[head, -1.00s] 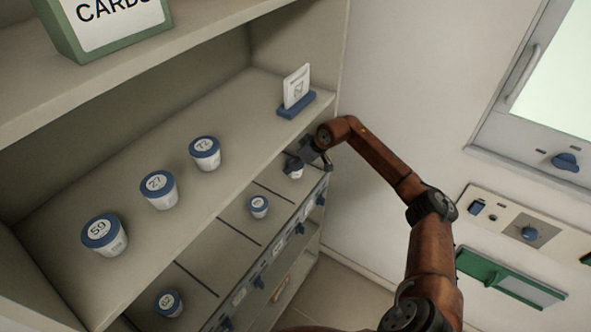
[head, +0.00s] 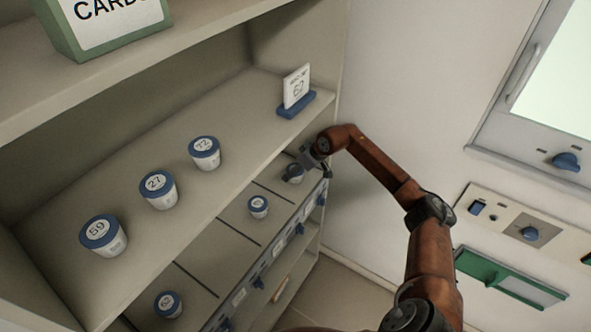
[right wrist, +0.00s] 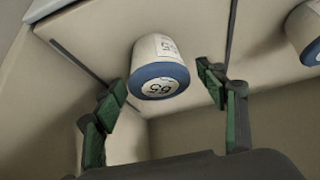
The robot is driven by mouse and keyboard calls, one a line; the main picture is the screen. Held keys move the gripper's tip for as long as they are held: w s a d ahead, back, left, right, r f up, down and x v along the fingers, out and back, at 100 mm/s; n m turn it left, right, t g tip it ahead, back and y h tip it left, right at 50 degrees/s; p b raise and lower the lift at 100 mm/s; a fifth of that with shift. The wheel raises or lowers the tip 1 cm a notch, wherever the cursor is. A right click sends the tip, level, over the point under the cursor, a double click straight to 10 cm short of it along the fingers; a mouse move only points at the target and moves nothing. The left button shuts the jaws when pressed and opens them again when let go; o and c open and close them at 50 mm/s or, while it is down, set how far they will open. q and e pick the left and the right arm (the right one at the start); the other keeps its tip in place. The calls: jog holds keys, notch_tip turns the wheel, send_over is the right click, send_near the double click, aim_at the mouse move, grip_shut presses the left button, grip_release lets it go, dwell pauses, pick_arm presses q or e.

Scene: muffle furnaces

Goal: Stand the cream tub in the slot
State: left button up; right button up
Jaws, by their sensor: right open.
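A cream tub with a blue lid (right wrist: 158,68) stands in the end lane of the divided lower shelf; its lid number looks like 65 in the right wrist view. In the head view the tub (head: 292,178) is mostly hidden by my right gripper (head: 310,164). The right gripper is open in the right wrist view (right wrist: 162,82), with its green-padded fingers to either side of the tub and a gap on both sides. The divider lines (head: 240,232) mark the slots. My left gripper is not in view.
Tubs 59 (head: 101,234), 27 (head: 159,190) and 72 (head: 205,152) stand on the upper ledge. Two more tubs (head: 258,206) (head: 168,304) stand in other lanes. A card in a blue stand (head: 297,104) is near the side wall. A green-framed box (head: 100,22) is above.

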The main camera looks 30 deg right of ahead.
jog(key=p+v, duration=0.1)
jog(key=v, duration=1.1)
jog(key=shift+r, duration=0.15)
dwell(2.0)
